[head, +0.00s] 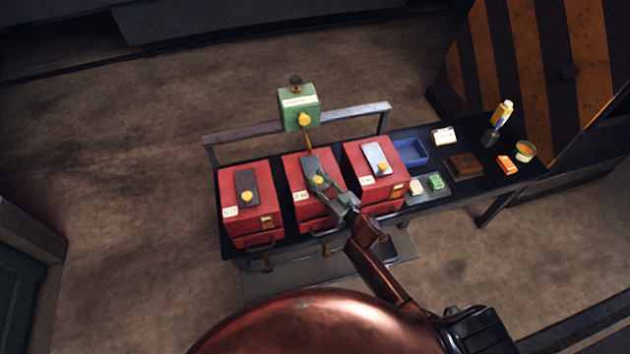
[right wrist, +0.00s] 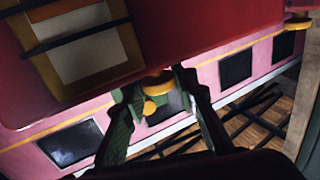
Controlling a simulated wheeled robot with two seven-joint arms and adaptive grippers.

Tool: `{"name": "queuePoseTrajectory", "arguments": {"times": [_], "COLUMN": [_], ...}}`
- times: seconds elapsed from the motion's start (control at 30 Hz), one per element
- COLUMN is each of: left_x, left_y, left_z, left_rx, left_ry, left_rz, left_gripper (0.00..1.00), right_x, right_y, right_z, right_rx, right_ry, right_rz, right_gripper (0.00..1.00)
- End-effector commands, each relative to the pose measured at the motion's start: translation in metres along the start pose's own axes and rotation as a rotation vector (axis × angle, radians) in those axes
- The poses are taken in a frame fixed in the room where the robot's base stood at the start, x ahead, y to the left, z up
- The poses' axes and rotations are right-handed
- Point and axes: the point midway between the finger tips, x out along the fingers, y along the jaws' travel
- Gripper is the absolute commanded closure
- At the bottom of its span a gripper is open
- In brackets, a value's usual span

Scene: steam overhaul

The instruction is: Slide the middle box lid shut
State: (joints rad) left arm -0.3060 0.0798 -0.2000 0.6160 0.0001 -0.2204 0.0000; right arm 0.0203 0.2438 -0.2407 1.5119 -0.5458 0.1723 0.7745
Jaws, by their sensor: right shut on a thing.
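The middle red box (head: 305,208) stands between two similar red boxes on a dark bench in the head view. A narrow dark grey plate, seemingly its lid (head: 310,163), lies on its top with a yellow knob (head: 319,179) near the front. My right gripper (head: 325,185) reaches over the box's top from the front right and is shut on the knob. In the right wrist view, my gripper's fingers (right wrist: 160,88) stand on either side of a yellow knob (right wrist: 156,84). Whether an opening remains under the lid is hidden. My left gripper is not in view.
The left box (head: 245,215) and right box (head: 368,188) stand close on both sides. A green box (head: 298,107) is mounted on a rail behind. A blue tray (head: 412,151), a brown block (head: 464,166) and small items occupy the bench's right end.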

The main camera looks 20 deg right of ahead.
Motion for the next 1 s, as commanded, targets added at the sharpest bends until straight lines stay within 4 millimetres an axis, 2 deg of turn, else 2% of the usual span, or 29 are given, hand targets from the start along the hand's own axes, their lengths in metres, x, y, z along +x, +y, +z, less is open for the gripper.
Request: {"name": "queuePoseTrajectory", "arguments": {"times": [0.03, 0.07, 0.27, 0.47, 0.53, 0.67, 0.77, 1.0], "left_x": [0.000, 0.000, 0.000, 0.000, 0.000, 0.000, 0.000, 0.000], "left_y": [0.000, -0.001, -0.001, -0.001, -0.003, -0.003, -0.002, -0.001], "left_z": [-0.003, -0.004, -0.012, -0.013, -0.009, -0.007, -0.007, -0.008], "left_rx": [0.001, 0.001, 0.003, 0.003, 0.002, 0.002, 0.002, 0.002], "left_ry": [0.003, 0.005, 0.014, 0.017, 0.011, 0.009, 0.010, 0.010], "left_rz": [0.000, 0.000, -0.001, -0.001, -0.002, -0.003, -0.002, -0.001], "left_gripper": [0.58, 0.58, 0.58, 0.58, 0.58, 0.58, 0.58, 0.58], "right_x": [0.001, 0.001, 0.001, 0.001, 0.001, -0.007, -0.021, -0.072], "right_y": [0.002, 0.002, 0.002, 0.001, 0.001, 0.001, 0.001, 0.001], "right_z": [-0.002, -0.002, -0.002, -0.001, -0.001, -0.001, 0.000, 0.000], "right_rx": [-0.001, -0.001, -0.001, 0.000, 0.000, -0.001, -0.001, -0.001], "right_ry": [0.001, 0.001, 0.001, 0.001, 0.001, 0.000, -0.001, -0.002], "right_rz": [0.003, 0.004, 0.003, 0.001, 0.001, 0.001, 0.001, 0.002], "right_gripper": [1.00, 0.73, 0.59, 0.58, 0.58, 0.58, 0.58, 0.58]}}
